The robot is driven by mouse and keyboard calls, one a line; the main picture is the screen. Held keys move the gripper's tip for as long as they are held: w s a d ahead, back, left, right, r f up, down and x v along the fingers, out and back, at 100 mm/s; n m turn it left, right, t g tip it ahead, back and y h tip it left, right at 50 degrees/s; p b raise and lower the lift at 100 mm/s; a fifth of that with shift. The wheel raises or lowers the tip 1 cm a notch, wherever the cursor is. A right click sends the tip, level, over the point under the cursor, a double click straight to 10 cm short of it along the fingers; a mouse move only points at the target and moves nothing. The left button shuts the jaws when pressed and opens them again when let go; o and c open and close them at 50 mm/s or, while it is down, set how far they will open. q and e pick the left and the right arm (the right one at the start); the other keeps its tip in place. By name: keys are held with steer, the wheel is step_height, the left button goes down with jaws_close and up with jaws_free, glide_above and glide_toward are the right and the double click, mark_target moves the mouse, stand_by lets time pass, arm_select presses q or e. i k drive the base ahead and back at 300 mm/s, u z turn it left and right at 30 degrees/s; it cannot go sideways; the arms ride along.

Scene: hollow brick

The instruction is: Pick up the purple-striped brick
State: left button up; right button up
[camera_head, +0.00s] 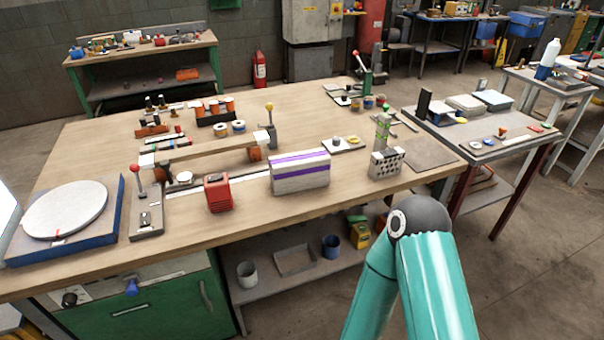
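The purple-striped brick (300,178) is a pale grey block with a purple band along its upper part. It stands on the wooden workbench (330,205) near the front edge, right of the middle of the bench. Nothing touches it from above, and its near long side faces me. Neither of my grippers shows in the head view. Only a teal arm of mine reaches in at the lower right, in front of the bench and apart from the brick.
A red box (218,193) stands left of the brick, and a grey block with holes (386,163) stands right of it. A small plate (343,145) lies behind, to the right. A turntable (66,209) sits at the far left. Bare wood lies in front of the brick.

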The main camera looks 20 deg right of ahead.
mark_target(307, 169)
steer(key=z, duration=1.45)
steer(key=i, duration=0.15)
steer(key=u, duration=3)
steer(key=i, duration=0.15)
steer(key=u, duration=1.25)
steer(key=k, duration=1.7)
steer(key=u, duration=0.55)
steer(key=i, duration=0.15)
steer(key=z, duration=2.5)
steer(key=i, duration=0.7)
steer(key=u, duration=0.1)
